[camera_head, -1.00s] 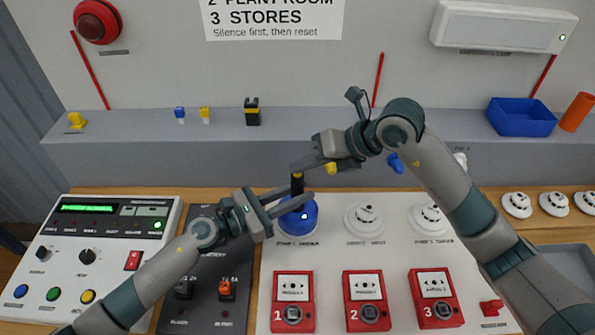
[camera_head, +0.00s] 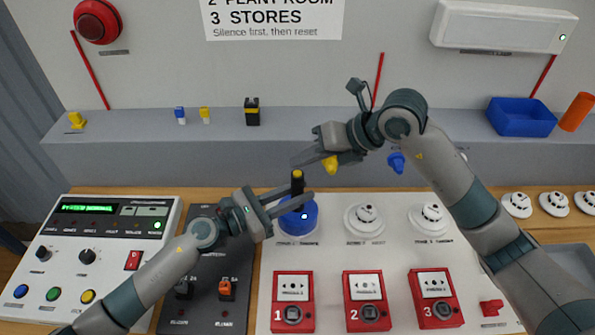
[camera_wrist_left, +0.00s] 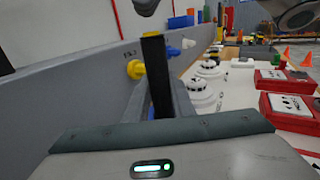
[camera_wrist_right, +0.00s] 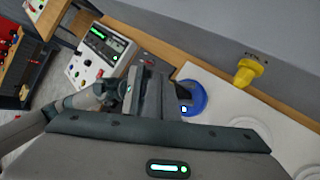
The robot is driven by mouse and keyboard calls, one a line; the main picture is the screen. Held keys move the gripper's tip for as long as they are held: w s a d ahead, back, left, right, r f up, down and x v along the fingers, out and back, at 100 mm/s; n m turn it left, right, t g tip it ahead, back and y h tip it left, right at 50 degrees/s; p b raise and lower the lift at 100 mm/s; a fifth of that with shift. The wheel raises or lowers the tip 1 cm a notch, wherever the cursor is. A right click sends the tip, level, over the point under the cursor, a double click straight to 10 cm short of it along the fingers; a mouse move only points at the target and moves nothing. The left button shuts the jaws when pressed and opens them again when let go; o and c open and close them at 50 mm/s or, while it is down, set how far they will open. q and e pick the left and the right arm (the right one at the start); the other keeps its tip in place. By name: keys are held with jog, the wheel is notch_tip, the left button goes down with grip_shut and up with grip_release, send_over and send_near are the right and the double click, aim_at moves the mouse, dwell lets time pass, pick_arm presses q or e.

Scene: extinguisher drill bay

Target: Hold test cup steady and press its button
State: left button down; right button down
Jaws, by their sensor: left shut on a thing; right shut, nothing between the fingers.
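The test cup (camera_head: 300,218) is blue, with a black upright handle topped by a yellow button (camera_head: 297,174). It sits over the leftmost detector place on the white board, and a small light shows on its side. My left gripper (camera_head: 309,196) is shut on the black handle, which also stands between the fingers in the left wrist view (camera_wrist_left: 156,75). My right gripper (camera_head: 294,161) is shut and empty, just above the button and apart from it. In the right wrist view, the fingers partly hide the blue cup (camera_wrist_right: 194,98).
Two white detectors (camera_head: 364,219) stand right of the cup. Red call points (camera_head: 293,301) line the front. A yellow knob (camera_head: 329,166) sticks out from the ledge near my right gripper. The control panel (camera_head: 105,210) is at left. A blue bin (camera_head: 521,117) stands on the ledge.

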jog(key=shift+r, duration=0.1)
jog(key=shift+r, duration=2.45)
pick_arm(q)
jog(key=c, duration=1.4)
grip_release()
jog(key=shift+c, duration=0.2)
jog(key=v, duration=1.2)
jog(key=shift+f, duration=0.1)
pick_arm(e)
jog(key=shift+f, duration=0.1)
